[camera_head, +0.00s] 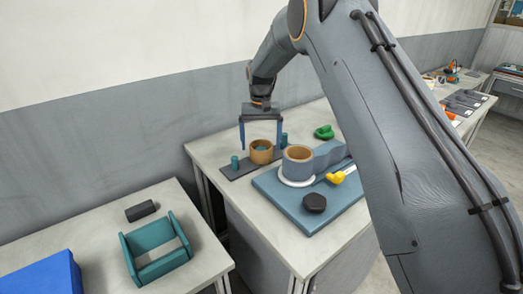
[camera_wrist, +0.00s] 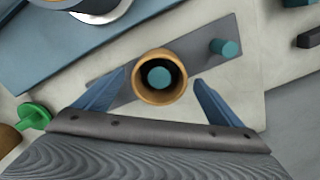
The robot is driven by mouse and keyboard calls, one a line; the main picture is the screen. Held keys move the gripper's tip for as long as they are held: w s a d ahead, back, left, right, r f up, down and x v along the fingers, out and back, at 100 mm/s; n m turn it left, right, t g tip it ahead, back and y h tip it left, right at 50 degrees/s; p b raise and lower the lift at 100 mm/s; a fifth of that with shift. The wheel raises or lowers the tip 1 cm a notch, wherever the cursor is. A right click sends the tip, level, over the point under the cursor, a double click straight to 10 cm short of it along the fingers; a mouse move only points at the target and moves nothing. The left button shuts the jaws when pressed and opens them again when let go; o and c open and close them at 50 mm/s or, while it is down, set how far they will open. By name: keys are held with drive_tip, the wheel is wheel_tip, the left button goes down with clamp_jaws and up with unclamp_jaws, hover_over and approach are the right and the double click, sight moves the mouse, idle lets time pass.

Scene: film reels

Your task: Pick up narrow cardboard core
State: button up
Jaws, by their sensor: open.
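The narrow cardboard core (camera_head: 262,156) is a short tan tube standing upright around the middle teal peg of a dark grey peg strip (camera_head: 243,169). In the wrist view, the core (camera_wrist: 160,98) shows from above with the teal peg inside it. My gripper (camera_head: 261,143) is open and points down over the core, one blue finger on each side. In the wrist view, the fingers (camera_wrist: 160,80) flank the core with gaps on both sides, and it is not held.
A green piece (camera_head: 324,132) lies behind. A teal holder (camera_head: 132,265) sits on the left table.

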sight(261, 149)
drive_tip(key=shift+f+p, duration=0.5)
drive_tip(key=shift+f, duration=1.1)
drive_tip(key=c, duration=1.1)
